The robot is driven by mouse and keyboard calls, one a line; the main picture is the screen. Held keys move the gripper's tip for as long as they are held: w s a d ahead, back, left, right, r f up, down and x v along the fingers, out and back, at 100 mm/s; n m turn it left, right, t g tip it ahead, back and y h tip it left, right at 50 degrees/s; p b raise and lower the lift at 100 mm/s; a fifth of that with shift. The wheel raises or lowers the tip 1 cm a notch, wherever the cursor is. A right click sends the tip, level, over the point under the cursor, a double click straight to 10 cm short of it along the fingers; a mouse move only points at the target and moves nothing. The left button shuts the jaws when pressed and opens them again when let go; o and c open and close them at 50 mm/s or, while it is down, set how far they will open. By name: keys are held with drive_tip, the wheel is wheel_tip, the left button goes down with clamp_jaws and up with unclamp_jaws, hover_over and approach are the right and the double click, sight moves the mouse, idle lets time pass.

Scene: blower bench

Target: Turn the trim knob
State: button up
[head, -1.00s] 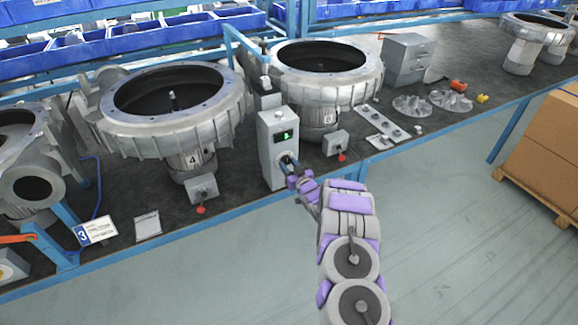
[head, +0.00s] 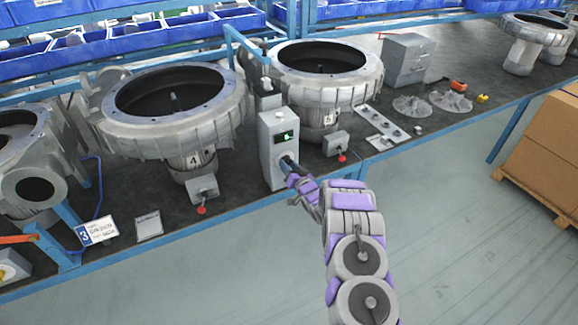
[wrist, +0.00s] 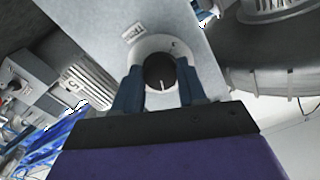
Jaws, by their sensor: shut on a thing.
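The trim knob (wrist: 160,72) is a round black knob with a white pointer line, set in a pale round dial plate on the front of a grey control box. The grey control box (head: 277,150) with a small green display (head: 284,137) stands near the bench's front edge. In the wrist view the two dark fingers of my gripper (wrist: 158,88) are on either side of the knob, shut on it. The white line points down toward my palm. In the head view my gripper (head: 290,168) reaches the box's lower front and hides the knob.
Large grey blower housings (head: 172,100) stand left of and behind the box. Small switch boxes with red tips, one of them a switch box (head: 203,189), sit on either side. Loose metal discs (head: 411,106) lie to the right. The floor in front of the bench is clear.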

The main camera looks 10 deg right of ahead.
drive_tip(key=shift+r+m+p, duration=0.2)
drive_tip(key=shift+m+p, duration=0.25)
drive_tip(key=shift+m, duration=1.05)
drive_tip(key=o, duration=1)
drive_tip(key=shift+d+f, duration=0.1)
drive_tip(key=shift+o, duration=0.2)
drive_tip(key=p+v, duration=0.2)
drive_tip(key=v, duration=1.5)
drive_tip(key=shift+s, duration=0.15)
